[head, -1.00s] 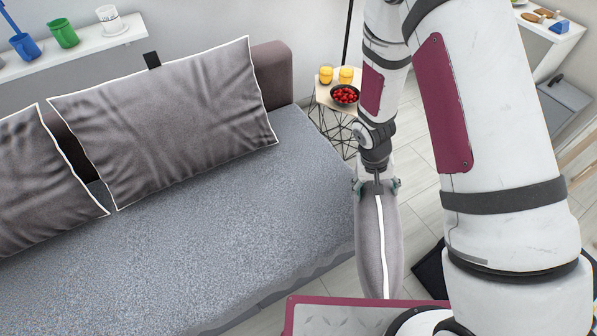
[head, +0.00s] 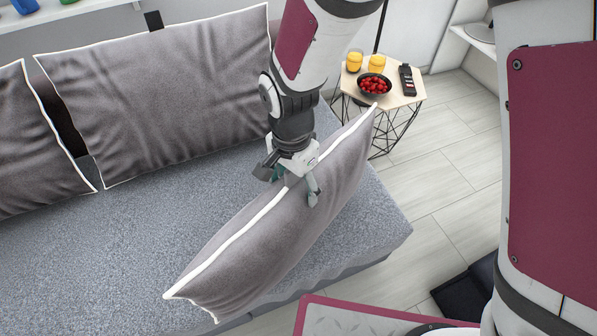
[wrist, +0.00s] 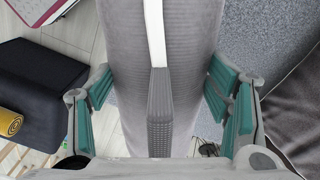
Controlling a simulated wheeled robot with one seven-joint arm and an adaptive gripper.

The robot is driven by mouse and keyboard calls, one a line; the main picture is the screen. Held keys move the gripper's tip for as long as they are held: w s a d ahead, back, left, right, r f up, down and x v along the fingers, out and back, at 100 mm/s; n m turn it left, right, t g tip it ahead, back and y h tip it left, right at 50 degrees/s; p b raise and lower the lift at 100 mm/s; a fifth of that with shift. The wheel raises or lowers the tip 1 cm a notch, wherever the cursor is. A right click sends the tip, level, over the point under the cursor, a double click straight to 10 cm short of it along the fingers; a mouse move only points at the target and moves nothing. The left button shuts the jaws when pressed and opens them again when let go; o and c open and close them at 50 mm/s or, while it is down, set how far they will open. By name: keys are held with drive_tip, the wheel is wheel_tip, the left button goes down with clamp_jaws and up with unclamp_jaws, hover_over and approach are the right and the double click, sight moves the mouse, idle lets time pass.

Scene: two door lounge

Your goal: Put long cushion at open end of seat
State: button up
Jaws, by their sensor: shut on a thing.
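The long cushion (head: 275,240) is grey with white piping and hangs tilted on edge above the right, open end of the seat (head: 130,250). My gripper (head: 292,185) is shut on a strap at the middle of its upper edge. In the wrist view the cushion (wrist: 195,60) runs between the fingers of my gripper (wrist: 160,105), with the dark grey strap (wrist: 160,110) in the middle. Whether the cushion's lower edge touches the seat is hidden.
Two grey cushions, one large (head: 165,90) and one at the left edge (head: 35,140), lean on the backrest. A side table (head: 400,95) beyond the seat holds a bowl of red fruit (head: 374,85), two orange drinks and a remote (head: 407,80). A dark ottoman (wrist: 40,90) stands on the floor.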

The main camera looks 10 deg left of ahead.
sight(280, 186)
drive_tip(key=shift+s+a+m+b, duration=0.3)
drive_tip(key=shift+s+a+b, duration=0.3)
drive_tip(key=shift+s+a, duration=0.6)
drive_tip(key=w+d+b, duration=0.1)
drive_tip(key=w+d, duration=0.1)
drive_tip(key=w, duration=0.2)
drive_tip(key=w+d+f+b, duration=0.1)
drive_tip(key=w+d, duration=0.2)
drive_tip(key=w, duration=0.1)
drive_tip(key=w+d, duration=0.3)
drive_tip(key=w, duration=0.2)
drive_tip(key=shift+d+f+b, duration=0.1)
drive_tip(key=shift+f+b, duration=0.05)
drive_tip(key=shift+b, duration=0.25)
drive_tip(key=shift+w+d+f, duration=0.1)
drive_tip(key=shift+w+f, duration=0.05)
drive_tip(key=shift+w, duration=0.05)
wheel_tip(280, 186, down, 3)
drive_tip(key=shift+f+b, duration=0.1)
drive_tip(key=shift+b, duration=0.5)
drive_tip(key=o, duration=2)
drive_tip(key=shift+f, duration=0.1)
drive_tip(key=shift+c, duration=0.2)
wheel_tip(280, 186, up, 12)
drive_tip(key=p, duration=0.3)
